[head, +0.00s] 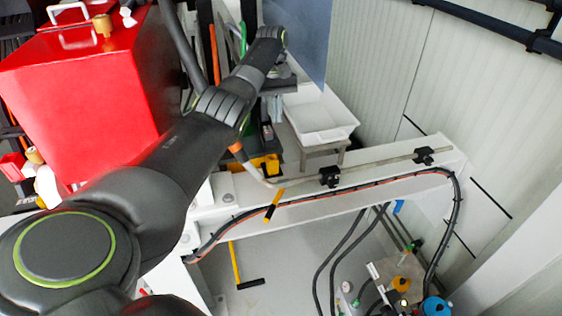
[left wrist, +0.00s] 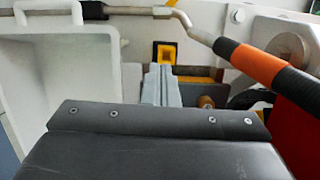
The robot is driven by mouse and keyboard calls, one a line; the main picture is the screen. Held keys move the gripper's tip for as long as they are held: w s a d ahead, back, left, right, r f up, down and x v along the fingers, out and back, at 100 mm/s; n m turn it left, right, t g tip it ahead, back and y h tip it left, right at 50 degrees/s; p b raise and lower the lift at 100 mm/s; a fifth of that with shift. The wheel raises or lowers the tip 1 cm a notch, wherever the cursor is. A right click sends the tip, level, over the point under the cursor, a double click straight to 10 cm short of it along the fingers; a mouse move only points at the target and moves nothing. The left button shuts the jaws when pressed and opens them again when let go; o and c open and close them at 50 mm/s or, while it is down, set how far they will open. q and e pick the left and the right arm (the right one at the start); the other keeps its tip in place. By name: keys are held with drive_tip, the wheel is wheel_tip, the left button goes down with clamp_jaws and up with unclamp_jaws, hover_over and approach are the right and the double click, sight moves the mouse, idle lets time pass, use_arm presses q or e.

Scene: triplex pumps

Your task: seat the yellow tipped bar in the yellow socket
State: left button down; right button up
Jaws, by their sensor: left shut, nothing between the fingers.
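A short black bar with yellow ends (head: 272,206) lies slantwise across the white beam, near the black hose; whether this is the task's bar I cannot tell. In the left wrist view a yellow square frame with a dark opening (left wrist: 157,52), which looks like the yellow socket, stands just beyond my fingertips. I see no bar in its opening. My left gripper (left wrist: 161,72) is shut and empty, its grey fingers pointing toward the yellow frame; whether they touch it I cannot tell. In the head view my left arm hides much around it. My right gripper is out of view.
A lance with an orange band (head: 236,147) runs along the white beam (head: 300,200) in black clamps; it also crosses the left wrist view (left wrist: 258,64). A red tank (head: 75,100) stands left. A white tray (head: 322,118) sits behind. A yellow-handled tool (head: 236,262) lies below.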

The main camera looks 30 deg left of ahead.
use_arm(q)
drive_tip(key=b+x, duration=0.6)
drive_tip(key=x, duration=0.8)
drive_tip(key=shift+s+d+f+b, duration=0.15)
drive_tip(key=shift+d+f+b, duration=0.05)
drive_tip(key=shift+f+b, duration=0.15)
drive_tip(key=x, duration=0.4)
drive_tip(key=shift+f+p, duration=0.1)
drive_tip(key=shift+p, duration=0.3)
drive_tip(key=shift+s+d+f, duration=0.15)
drive_tip(key=shift+f, duration=0.25)
